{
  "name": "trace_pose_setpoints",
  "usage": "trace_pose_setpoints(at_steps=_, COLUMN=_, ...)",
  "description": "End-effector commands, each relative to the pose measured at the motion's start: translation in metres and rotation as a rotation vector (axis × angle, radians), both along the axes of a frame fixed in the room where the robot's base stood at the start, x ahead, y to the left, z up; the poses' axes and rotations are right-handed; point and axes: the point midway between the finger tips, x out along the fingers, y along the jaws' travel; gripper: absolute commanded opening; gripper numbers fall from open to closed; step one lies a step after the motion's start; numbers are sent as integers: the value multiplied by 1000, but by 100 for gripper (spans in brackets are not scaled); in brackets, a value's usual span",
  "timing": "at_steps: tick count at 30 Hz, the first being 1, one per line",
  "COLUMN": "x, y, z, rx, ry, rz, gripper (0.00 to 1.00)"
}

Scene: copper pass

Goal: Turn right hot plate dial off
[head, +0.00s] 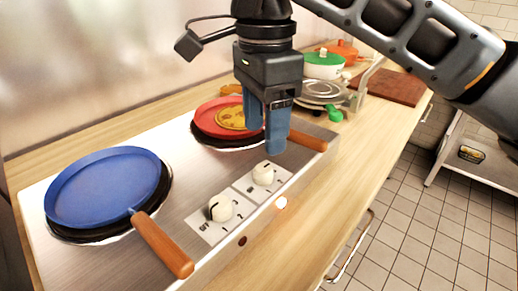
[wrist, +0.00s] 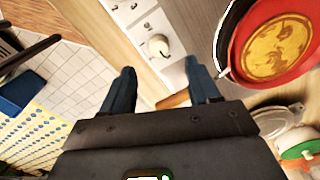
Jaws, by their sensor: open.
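The right dial (head: 264,173) is a cream knob on a white marked panel at the front of the steel hot plate unit (head: 185,180). A similar left dial (head: 221,207) sits beside it. My gripper (head: 264,138) points down with blue fingers apart and empty, above and a little behind the right dial, near the red pan's handle. In the wrist view one dial (wrist: 158,46) shows beyond my open gripper (wrist: 160,66), roughly between the fingertips, not touched. Its exact pointer setting is too small to tell.
A red pan (head: 205,115) with yellow food stands on the right plate, its wooden handle (head: 308,140) close to my fingers. A blue pan (head: 105,187) stands on the left plate, its handle (head: 163,245) pointing forward. Pots, including a green-lidded one (head: 323,66), stand farther back.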

Motion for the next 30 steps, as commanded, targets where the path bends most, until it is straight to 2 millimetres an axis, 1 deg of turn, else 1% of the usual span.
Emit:
trace_pose_setpoints(at_steps=9, x=-1, y=0, z=-45, rx=1, ry=4, rz=-1, gripper=61)
trace_pose_setpoints(at_steps=15, x=0, y=0, z=-68, rx=1, ry=3, rz=-1, gripper=61)
trace_pose_setpoints(at_steps=19, x=0, y=0, z=-74, rx=0, ry=1, rz=0, gripper=61)
trace_pose_setpoints(at_steps=26, x=0, y=0, z=-74, rx=1, ry=0, rz=0, gripper=61)
trace_pose_setpoints(at_steps=30, x=0, y=0, z=-74, rx=0, ry=1, rz=0, gripper=49)
